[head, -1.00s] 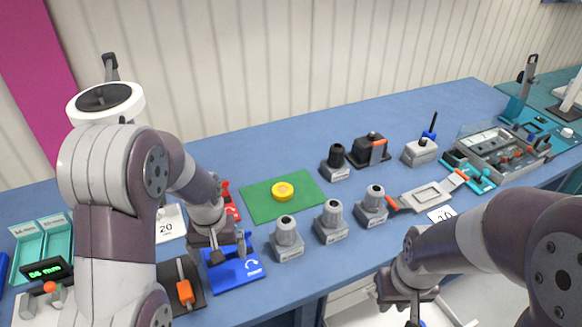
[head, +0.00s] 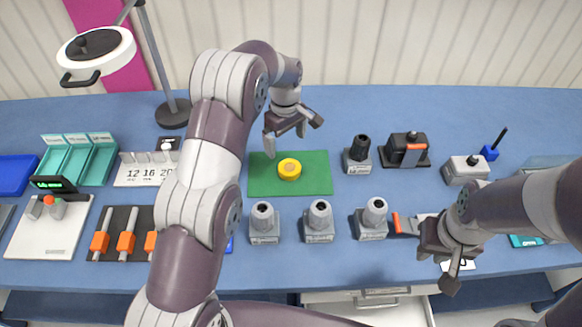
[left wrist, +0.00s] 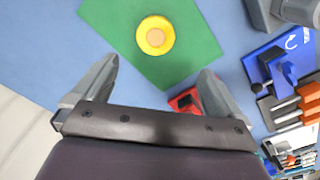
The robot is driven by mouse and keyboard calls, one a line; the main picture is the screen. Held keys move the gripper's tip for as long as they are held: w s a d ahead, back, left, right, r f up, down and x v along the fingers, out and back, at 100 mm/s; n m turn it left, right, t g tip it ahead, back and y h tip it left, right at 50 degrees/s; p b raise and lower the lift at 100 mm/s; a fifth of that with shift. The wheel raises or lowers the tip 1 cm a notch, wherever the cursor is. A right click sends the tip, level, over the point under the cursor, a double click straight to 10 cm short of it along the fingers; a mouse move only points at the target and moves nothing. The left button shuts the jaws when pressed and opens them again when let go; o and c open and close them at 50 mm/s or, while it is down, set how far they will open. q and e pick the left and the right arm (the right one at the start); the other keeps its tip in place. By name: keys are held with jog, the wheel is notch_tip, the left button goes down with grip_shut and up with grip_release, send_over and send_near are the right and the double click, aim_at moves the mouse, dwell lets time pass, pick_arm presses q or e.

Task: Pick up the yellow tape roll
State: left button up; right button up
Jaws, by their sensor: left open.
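The yellow tape roll (head: 290,169) lies flat on the green mat (head: 318,184), with a tan core in its middle. In the left wrist view the tape roll (left wrist: 155,36) is beyond the fingertips, between their lines, on the green mat (left wrist: 195,55). My left gripper (head: 294,143) is open and empty, above the mat's back edge and apart from the roll. Its spread fingers also show in the left wrist view (left wrist: 158,80). My right gripper (head: 444,268) is at the front right, over the table's front area; its fingers look apart, with nothing seen between them.
Several grey holders (head: 319,222) stand in a row in front of the mat. A grey holder with a black top (head: 358,155) stands right of it. A lamp (head: 97,53) and teal trays (head: 77,162) are at the left. Blue table behind the mat is clear.

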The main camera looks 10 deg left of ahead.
pick_arm(q)
jog(key=p, duration=0.2)
send_over(290, 167)
notch_tip(290, 167, down, 6)
jog(key=shift+r, duration=0.1)
notch_tip(290, 167, down, 4)
jog(key=shift+s+a+f+p, duration=0.1)
jog(key=shift+p, duration=1)
jog(key=shift+f, duration=0.35)
jog(key=c, duration=1.1)
jog(key=shift+c, duration=0.2)
jog(key=shift+r, duration=0.1)
